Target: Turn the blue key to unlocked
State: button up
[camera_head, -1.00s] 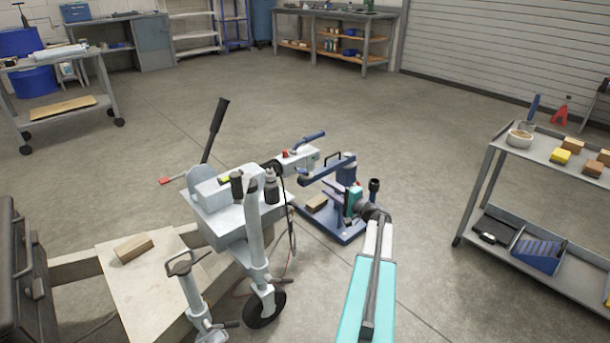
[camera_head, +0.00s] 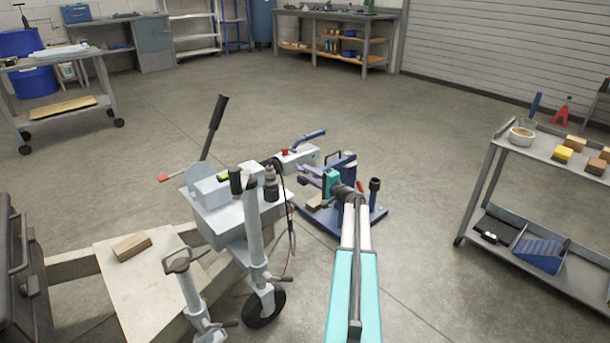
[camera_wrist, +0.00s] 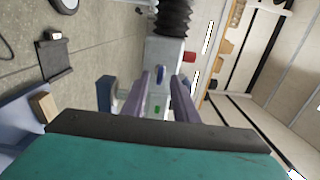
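The blue key (camera_wrist: 160,74) shows as a small upright blue oval on the end face of the grey coupling housing (camera_wrist: 165,52) in the wrist view. My gripper (camera_wrist: 161,88) is open, with one purple-grey finger on each side of the key in that view. I see a gap on both sides and cannot tell how deep the fingertips reach. A small green mark (camera_wrist: 157,110) shows lower between the fingers. In the head view, my gripper (camera_head: 309,174) is close to the housing's right end (camera_head: 304,155), and the key itself cannot be made out.
A red button (camera_head: 285,152) and a blue-handled lever (camera_head: 309,137) sit on top of the housing. A black bellows (camera_wrist: 173,17) adjoins it. A cart (camera_head: 545,152) stands at right; the floor between is clear.

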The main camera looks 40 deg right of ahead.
aim_at(300, 168)
jog(key=shift+w, duration=1.25)
grip_shut()
jog(key=shift+s+a, duration=0.1)
jog(key=shift+a, duration=0.1)
jog(key=shift+d, duration=0.25)
